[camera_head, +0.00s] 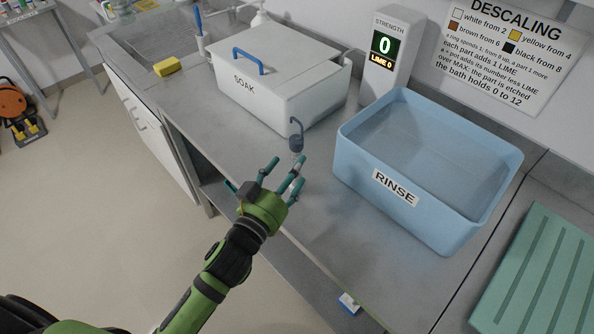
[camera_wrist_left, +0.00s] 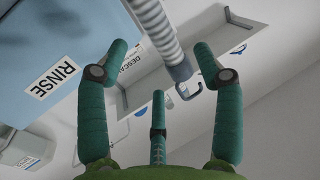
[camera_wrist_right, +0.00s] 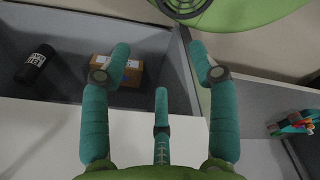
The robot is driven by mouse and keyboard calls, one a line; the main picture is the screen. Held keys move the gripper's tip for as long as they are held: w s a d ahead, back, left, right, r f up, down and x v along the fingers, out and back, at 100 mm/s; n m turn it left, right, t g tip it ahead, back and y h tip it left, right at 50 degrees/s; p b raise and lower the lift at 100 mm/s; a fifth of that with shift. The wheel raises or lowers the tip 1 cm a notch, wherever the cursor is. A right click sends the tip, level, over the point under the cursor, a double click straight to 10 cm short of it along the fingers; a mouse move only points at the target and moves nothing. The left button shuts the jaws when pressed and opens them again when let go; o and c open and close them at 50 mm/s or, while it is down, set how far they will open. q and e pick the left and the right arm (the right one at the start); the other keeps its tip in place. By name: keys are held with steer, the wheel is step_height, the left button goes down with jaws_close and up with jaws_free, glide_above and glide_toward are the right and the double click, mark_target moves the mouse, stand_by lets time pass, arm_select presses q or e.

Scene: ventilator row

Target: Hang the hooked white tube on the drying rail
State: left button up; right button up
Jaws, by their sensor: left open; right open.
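The hooked tube shows in the left wrist view as a white ribbed tube (camera_wrist_left: 151,25) with a grey collar and a grey hook (camera_wrist_left: 190,92). In the head view its dark hook (camera_head: 296,124) and blue-grey collar (camera_head: 296,143) point up just beyond my left fingers; the lower part is mostly hidden by them. My left gripper (camera_head: 277,174) is open, its fingers close to the tube; I cannot tell whether they touch it. My right gripper (camera_wrist_right: 163,62) is open and empty in the right wrist view. I cannot make out the drying rail.
A blue RINSE tub (camera_head: 361,153) stands right of the tube. A white SOAK box (camera_head: 264,92) with a blue handle stands behind it. A strength display (camera_head: 392,52), yellow sponge (camera_head: 167,66) and green ridged mat (camera_head: 545,270) are also around. The right wrist view shows a cardboard box (camera_wrist_right: 118,70).

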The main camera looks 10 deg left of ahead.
mark_target(297, 159)
arm_select(q)
steer(key=p+x, duration=0.1)
steer(key=x, duration=0.3)
steer(key=shift+w+p, duration=0.3)
steer(key=shift+p, duration=0.05)
steer(key=shift+w+f, duration=0.15)
steer(key=shift+w, duration=0.2)
jaws_close()
